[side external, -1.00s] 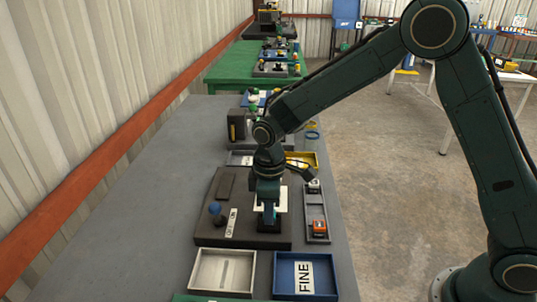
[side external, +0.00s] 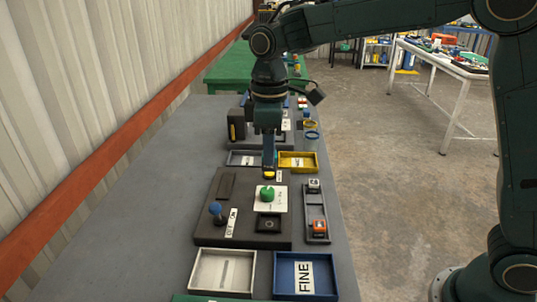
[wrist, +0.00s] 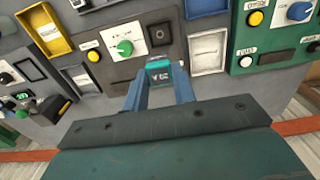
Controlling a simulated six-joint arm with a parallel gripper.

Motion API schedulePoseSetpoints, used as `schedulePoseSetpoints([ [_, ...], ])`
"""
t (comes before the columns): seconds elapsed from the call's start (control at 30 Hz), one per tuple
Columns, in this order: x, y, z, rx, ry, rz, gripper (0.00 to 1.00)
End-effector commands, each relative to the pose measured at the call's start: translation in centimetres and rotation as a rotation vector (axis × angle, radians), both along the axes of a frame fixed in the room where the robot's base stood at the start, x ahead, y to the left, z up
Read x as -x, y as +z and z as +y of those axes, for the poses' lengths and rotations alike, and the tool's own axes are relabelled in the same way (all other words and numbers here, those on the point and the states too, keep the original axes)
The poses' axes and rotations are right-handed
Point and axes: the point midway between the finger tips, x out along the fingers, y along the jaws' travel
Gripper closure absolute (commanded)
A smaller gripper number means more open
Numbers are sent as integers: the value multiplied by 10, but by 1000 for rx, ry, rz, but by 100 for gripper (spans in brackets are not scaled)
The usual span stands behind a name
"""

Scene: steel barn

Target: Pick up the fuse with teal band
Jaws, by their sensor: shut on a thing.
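The fuse with the teal band (wrist: 160,70) is between my gripper's fingers in the wrist view, with its teal face and a small label showing. My gripper (side external: 269,168) is shut on it and hangs above the far part of the dark panel (side external: 207,238) in the side view. I cannot make out the fuse there. A black square socket (side external: 268,223) on the panel is empty; it also shows in the wrist view (wrist: 158,34).
The panel carries a green knob (side external: 267,193), a yellow button (side external: 269,174) and a blue-topped lever (side external: 215,209). A rack (side external: 317,206) holding an orange block (side external: 319,226) is at its right. A yellow tray (side external: 312,161), white tray (side external: 196,275) and blue FINE tray (side external: 283,280) surround it.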

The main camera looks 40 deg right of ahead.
Motion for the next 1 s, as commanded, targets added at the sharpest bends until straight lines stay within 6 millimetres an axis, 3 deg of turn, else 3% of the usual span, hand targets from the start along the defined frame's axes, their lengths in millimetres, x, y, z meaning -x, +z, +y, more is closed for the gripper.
schedulePoseSetpoints([
  [0.1, 0, 18, 0, -1, 0, -4, 95],
  [0.3, 0, 32, 0, 0, 0, 0, 95],
  [1.0, 0, 35, 0, 0, 0, 0, 95],
])
